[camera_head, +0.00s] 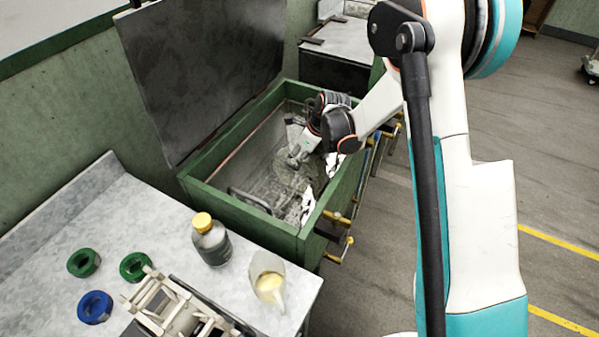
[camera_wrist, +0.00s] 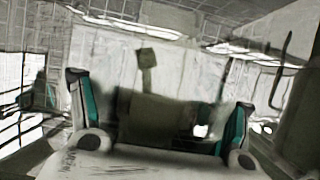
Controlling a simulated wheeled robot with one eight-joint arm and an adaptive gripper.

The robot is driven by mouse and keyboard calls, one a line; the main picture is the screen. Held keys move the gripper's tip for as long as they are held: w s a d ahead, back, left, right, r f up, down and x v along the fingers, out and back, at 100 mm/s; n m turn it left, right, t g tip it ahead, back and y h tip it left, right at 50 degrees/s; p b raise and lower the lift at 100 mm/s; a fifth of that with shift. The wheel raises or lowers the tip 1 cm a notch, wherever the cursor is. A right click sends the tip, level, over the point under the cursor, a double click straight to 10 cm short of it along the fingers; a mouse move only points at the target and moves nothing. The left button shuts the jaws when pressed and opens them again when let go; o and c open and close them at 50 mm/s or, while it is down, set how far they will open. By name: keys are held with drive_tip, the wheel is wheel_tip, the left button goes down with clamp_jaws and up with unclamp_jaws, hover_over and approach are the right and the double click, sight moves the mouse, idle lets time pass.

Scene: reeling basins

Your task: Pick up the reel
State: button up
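My gripper (camera_head: 296,156) reaches down into an open green-walled basin (camera_head: 222,204) in the head view. In the wrist view my gripper (camera_wrist: 160,92) has its two teal-and-black fingers wide apart. A blurred grey-brown block with an upright stem (camera_wrist: 148,70) shows beyond and between them; I cannot tell what it is or whether anything touches it. A cream slatted frame (camera_head: 165,305), which looks like a reel, rests on the grey bench at the bottom of the head view, away from my gripper and partly cut off.
The bench (camera_head: 150,215) also holds two green rings (camera_head: 83,263), a blue ring (camera_head: 95,307), a dark bottle with a yellow cap (camera_head: 210,240) and a beaker (camera_head: 268,280). A raised dark lid panel (camera_head: 200,75) stands behind the basin. Yellow-ended handles (camera_head: 338,216) stick out at its right.

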drive_tip(key=c, duration=0.8)
